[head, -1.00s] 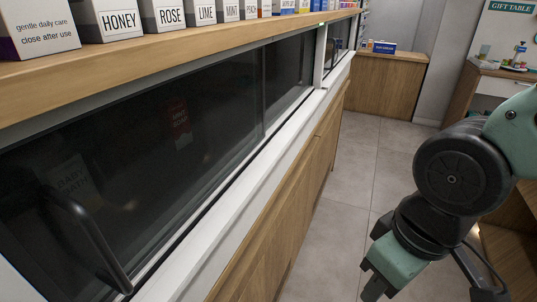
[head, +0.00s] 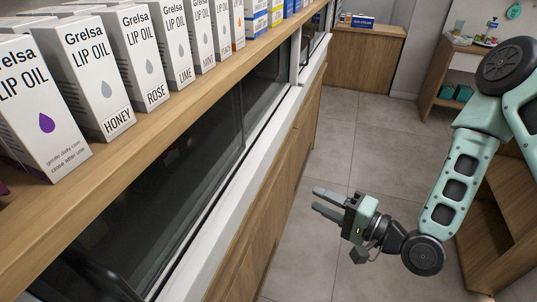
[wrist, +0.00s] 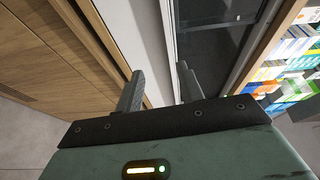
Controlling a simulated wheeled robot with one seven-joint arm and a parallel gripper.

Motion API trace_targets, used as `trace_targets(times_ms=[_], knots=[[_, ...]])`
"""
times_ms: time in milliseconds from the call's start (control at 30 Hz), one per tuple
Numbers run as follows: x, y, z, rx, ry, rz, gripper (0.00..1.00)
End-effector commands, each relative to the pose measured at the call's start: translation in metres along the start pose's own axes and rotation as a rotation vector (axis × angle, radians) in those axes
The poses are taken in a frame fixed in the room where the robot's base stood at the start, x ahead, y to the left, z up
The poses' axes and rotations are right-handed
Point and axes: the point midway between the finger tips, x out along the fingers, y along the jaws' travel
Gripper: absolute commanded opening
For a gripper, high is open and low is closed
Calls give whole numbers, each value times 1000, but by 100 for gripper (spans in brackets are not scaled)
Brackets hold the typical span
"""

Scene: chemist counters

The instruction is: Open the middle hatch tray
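My gripper (head: 318,199) is open and empty, with its two fingers apart, over the floor to the right of the wood counter front. It points left toward the counter and does not touch it. In the wrist view my gripper (wrist: 161,70) shows the same gap between its fingers. Dark glass hatch panels (head: 185,200) run below the product shelf, and the glass also shows beyond the fingers in the wrist view (wrist: 212,50). A dark bar handle (head: 105,280) is partly in view at the lower left. I cannot tell which part is the middle hatch tray.
The wood shelf (head: 145,142) above the glass carries several lip oil boxes (head: 95,75). A white ledge (head: 222,195) and wood cabinet front (head: 262,205) lie below. Tiled floor (head: 370,150) is free. A wood counter (head: 365,58) stands at the back.

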Motion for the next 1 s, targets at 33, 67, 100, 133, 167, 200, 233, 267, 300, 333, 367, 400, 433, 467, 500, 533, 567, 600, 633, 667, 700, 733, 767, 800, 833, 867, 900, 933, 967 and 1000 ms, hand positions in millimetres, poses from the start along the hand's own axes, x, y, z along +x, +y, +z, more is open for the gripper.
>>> trace_targets(times_ms=[33,67,100,133,167,200,233,267,300,333,367,400,433,467,500,533,567,600,633,667,700,733,767,800,833,867,900,933,967,1000], knots=[[-3,-5,-3,35,23,-27,38],[-4,-6,-4,48,32,-39,38],[-4,-7,-5,59,41,-52,38],[-4,-7,-6,65,45,-59,38],[-3,-7,-6,67,47,-63,38],[-1,-6,-7,69,49,-66,38],[1,-6,-7,68,48,-67,38],[3,-5,-7,68,48,-68,38],[7,-4,-8,65,48,-67,38],[10,-4,-8,64,47,-67,38],[13,-4,-7,64,46,-67,38],[18,-3,-7,63,46,-67,38],[21,-4,-7,63,46,-67,38],[25,-4,-7,62,45,-68,38],[33,-11,-8,64,45,-66,38],[40,-13,-8,64,44,-66,38],[46,-14,-8,64,45,-66,38],[54,-15,-8,65,45,-66,38],[61,-16,-9,65,45,-65,38],[67,-16,-9,65,45,-64,38],[75,-17,-10,65,45,-65,38],[82,-18,-10,65,45,-64,38],[88,-18,-10,66,46,-64,38],[96,-18,-10,66,45,-64,38],[103,-19,-11,65,45,-65,38],[109,-19,-11,65,46,-64,38],[117,-20,-11,65,45,-64,38],[122,-20,-12,65,46,-64,38],[128,-20,-12,66,46,-64,38],[135,-20,-12,66,46,-63,38]])
